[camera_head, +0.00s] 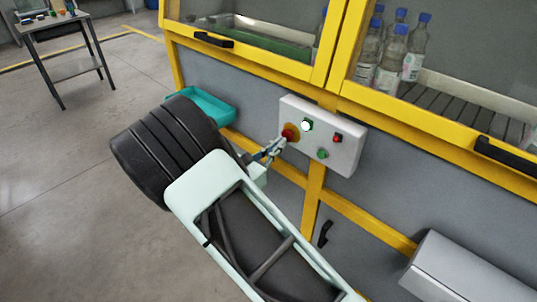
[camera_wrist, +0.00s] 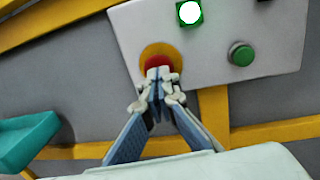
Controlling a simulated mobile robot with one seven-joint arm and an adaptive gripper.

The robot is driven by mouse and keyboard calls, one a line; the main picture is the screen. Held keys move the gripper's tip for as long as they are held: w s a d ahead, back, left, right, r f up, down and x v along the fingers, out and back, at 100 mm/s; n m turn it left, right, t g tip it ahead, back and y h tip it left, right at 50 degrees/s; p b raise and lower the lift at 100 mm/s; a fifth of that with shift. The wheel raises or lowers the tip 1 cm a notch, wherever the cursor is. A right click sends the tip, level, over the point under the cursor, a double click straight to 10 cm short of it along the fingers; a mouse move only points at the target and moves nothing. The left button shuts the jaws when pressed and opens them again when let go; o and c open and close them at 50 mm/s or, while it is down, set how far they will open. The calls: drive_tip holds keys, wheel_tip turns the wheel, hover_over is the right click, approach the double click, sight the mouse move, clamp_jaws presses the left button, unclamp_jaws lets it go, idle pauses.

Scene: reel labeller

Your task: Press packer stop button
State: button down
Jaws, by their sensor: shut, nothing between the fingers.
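A pale grey control box (camera_head: 345,153) is fixed to the yellow-framed machine. On its left side is a red stop button on a yellow round base (camera_head: 294,130). In the wrist view the red button (camera_wrist: 157,62) sits right behind my fingertips, which hide its lower part. My gripper (camera_head: 279,143) is shut and empty, its tips at the red button; I cannot tell whether they touch it. In the wrist view my gripper (camera_wrist: 160,77) points up at the button.
The box also bears a lit white-green button (camera_head: 307,125), a red switch (camera_head: 337,138) and a green button (camera_head: 322,154). A teal tray (camera_head: 215,112) is on the machine at left. Bottles (camera_head: 392,55) stand behind the window above. A grey box (camera_head: 460,270) juts out at lower right.

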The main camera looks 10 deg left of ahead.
drive_tip(key=shift+w+d, duration=0.25)
drive_tip(key=shift+w, duration=0.2)
